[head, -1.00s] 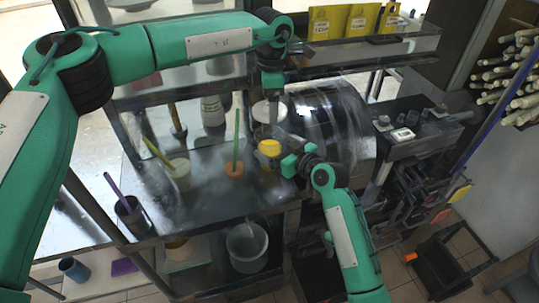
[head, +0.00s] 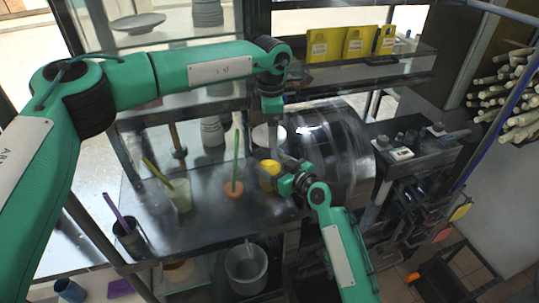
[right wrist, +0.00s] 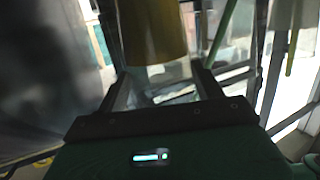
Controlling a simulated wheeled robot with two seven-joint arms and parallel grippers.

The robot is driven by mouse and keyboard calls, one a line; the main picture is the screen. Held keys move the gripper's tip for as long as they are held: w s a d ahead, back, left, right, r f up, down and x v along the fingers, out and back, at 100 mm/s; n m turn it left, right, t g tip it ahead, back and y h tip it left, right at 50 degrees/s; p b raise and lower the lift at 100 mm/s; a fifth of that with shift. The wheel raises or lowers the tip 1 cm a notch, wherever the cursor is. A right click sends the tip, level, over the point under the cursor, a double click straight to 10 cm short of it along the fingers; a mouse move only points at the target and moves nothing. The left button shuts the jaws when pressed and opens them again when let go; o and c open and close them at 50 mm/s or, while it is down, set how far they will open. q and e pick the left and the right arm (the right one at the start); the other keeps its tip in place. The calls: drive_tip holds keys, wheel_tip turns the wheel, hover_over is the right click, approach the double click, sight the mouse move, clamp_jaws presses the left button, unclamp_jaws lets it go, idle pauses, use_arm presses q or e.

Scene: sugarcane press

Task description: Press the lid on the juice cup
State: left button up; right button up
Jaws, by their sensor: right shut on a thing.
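A small yellow cup (head: 268,175) is above the dark counter, beside the metal drum. My right gripper (head: 284,184) is shut on it from the right. In the right wrist view the yellow cup (right wrist: 156,30) shows at the top between the fingers. My left gripper (head: 277,135) points down just above and behind the cup; the picture is too small to show its finger gap. A white round thing (head: 265,136) is just behind the left fingers; I cannot tell whether it is the lid. No lid shows clearly on the cup.
An orange-based green straw (head: 233,191), a pale cup with a straw (head: 180,196) and a dark cup (head: 130,236) stand on the counter (head: 205,220) to the left. The metal drum (head: 335,150) is close on the right. Yellow packs (head: 353,43) stand on a shelf behind.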

use_arm(q)
drive_tip(key=shift+f, duration=2)
drive_tip(key=shift+f, duration=0.1)
drive_tip(key=shift+f, duration=0.8)
drive_tip(key=shift+f, duration=0.65)
drive_tip(key=o, duration=0.9)
wheel_tip(320, 180, up, 12)
drive_tip(key=shift+f, duration=0.1)
